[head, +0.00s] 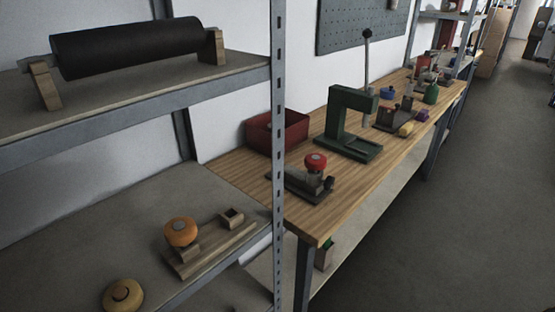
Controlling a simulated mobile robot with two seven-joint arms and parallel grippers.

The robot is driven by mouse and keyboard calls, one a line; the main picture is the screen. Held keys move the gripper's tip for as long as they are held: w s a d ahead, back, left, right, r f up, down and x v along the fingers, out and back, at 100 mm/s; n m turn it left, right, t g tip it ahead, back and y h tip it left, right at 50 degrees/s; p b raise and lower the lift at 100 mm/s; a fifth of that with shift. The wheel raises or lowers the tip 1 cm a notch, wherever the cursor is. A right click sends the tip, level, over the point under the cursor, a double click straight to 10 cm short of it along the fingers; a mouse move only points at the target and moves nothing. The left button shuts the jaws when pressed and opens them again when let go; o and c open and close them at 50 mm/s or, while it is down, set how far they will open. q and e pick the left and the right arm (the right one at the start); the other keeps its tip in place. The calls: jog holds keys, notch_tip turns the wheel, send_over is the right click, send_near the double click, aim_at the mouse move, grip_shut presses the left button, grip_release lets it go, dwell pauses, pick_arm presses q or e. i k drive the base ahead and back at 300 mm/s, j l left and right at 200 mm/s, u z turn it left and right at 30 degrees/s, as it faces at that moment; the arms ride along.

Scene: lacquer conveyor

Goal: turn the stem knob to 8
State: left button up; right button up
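Several knob-like things are in the head view, and I cannot tell which is the stem knob. A red round knob (316,162) tops a small grey device (304,180) at the near end of the workbench. An orange round knob (181,231) sits on a wooden base (212,246) on the lower shelf. A yellow round piece with a dark mark (122,295) lies nearer, at the bottom left. No numbers are readable on any of them. Neither of my grippers is in view.
The metal shelf rack's upright (279,130) stands in front of the wooden workbench (300,221). A black roller (128,47) rests on the upper shelf. A red bin (272,134) and a green press (345,130) stand on the bench. The floor (430,230) at right is clear.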

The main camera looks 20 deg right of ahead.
aim_at(328, 183)
jog(key=l+u, duration=0.15)
jog(key=u, duration=0.2)
jog(key=l+u, duration=0.2)
jog(key=u, duration=0.15)
jog(key=l+u, duration=0.55)
jog(key=l, duration=0.2)
jog(key=k+l+u, duration=0.25)
jog(key=l, duration=0.2)
jog(key=k+l, duration=0.1)
jog(key=l, duration=0.25)
jog(key=l+u, duration=0.1)
jog(key=l, duration=0.25)
jog(key=k+l, duration=0.15)
jog(key=l, duration=0.2)
jog(key=u, duration=0.05)
